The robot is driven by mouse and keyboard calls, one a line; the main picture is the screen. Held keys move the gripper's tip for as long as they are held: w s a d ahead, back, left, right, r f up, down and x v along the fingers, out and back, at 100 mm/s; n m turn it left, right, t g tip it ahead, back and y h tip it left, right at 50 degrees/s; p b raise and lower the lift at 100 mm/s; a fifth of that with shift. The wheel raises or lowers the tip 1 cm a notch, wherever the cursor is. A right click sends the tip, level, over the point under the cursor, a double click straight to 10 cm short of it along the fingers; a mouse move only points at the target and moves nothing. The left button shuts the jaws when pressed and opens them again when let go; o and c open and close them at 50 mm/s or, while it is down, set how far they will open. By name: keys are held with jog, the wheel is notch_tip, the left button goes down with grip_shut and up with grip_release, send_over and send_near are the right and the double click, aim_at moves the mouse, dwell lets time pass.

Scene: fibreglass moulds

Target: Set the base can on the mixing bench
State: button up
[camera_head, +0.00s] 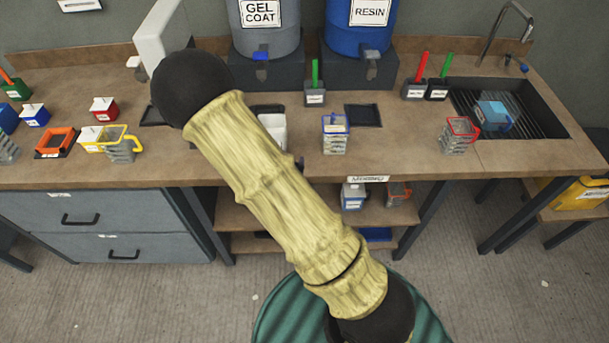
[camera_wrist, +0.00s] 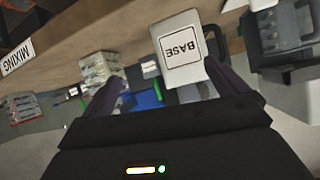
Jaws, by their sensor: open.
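The base can (camera_wrist: 180,48) shows its white, square lid with BASE printed on it, upside down in the wrist view. In the head view a white box-like thing (camera_head: 272,130), probably this can, is at the bench top near its front edge, partly behind my arm. The mixing bench (camera_head: 400,155) is brown, with a MIXING label on its front edge. My arm hides the gripper in the head view.
A wire-sided cup with a blue rim (camera_head: 335,135) stands right of the white thing. A dark square tray (camera_head: 363,115) is empty. Gel coat (camera_head: 265,30) and resin (camera_head: 358,30) drums stand behind. A shelf below holds containers (camera_head: 353,195). A sink (camera_head: 510,108) is at right.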

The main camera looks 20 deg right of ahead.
jog(key=s+d+r+n+g+y, duration=0.1)
jog(key=s+r+n+g+y, duration=0.1)
jog(key=s+r, duration=0.4)
jog(key=s+d+r+n+g+y, duration=0.1)
jog(key=s+r+n+g+y, duration=0.1)
jog(key=s+r+g, duration=0.4)
jog(key=s+n, duration=0.1)
jog(key=s, duration=0.4)
jog(key=shift+r+n+y, duration=0.15)
jog(key=shift+n+y, duration=0.15)
jog(key=shift+n, duration=0.1)
